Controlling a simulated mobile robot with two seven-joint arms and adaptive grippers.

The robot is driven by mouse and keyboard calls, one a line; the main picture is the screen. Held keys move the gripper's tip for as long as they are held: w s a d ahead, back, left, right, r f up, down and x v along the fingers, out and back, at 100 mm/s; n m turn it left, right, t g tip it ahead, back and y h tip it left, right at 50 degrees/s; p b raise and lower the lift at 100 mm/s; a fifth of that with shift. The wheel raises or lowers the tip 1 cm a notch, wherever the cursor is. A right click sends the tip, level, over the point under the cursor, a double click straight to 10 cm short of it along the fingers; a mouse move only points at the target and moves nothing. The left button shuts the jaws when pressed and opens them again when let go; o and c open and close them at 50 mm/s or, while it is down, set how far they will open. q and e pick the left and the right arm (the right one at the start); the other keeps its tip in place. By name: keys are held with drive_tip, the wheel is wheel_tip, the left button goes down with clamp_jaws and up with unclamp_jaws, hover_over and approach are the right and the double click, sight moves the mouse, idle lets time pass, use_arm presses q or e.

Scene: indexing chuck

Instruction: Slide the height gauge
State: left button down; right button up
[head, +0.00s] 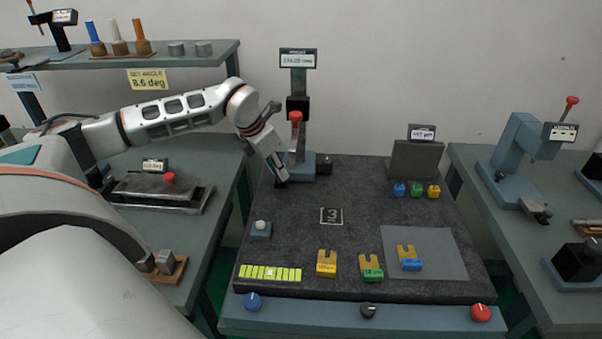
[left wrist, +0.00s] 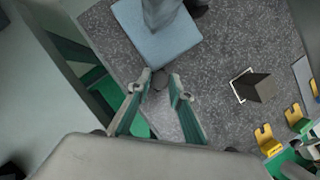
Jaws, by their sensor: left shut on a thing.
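The height gauge stands upright at the back left of the dark granite plate (head: 385,205), with a blue base (head: 322,163), a column with a red-topped part (head: 295,117) and a display (head: 298,58) whose digits are too small to read surely. My left gripper (head: 281,181) reaches down at the left front of the base. In the left wrist view its fingers (left wrist: 160,84) are closed around a small dark round knob (left wrist: 159,77) beside the front edge of the blue base (left wrist: 158,45). The fingers partly hide the knob. My right gripper is not in view.
A grey block (head: 416,160) stands back right. The plate's middle is mostly clear.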

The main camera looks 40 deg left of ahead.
use_arm(q)
drive_tip(key=shift+s+a, duration=0.35)
drive_tip(key=shift+a, duration=0.2)
drive_tip(key=shift+s+a, duration=0.3)
drive_tip(key=shift+a, duration=0.2)
drive_tip(key=c, duration=1.8)
unclamp_jaws()
drive_tip(key=shift+s+a, duration=0.1)
drive_tip(key=shift+a, duration=0.05)
drive_tip(key=shift+c, duration=0.2)
drive_tip(key=shift+r, duration=0.2)
drive_tip(key=d+v, duration=0.1)
drive_tip(key=v, duration=1)
drive_tip(key=shift+a+r, duration=0.3)
drive_tip(key=shift+a, duration=0.1)
drive_tip(key=shift+s+f, duration=0.1)
drive_tip(key=shift+s, duration=0.1)
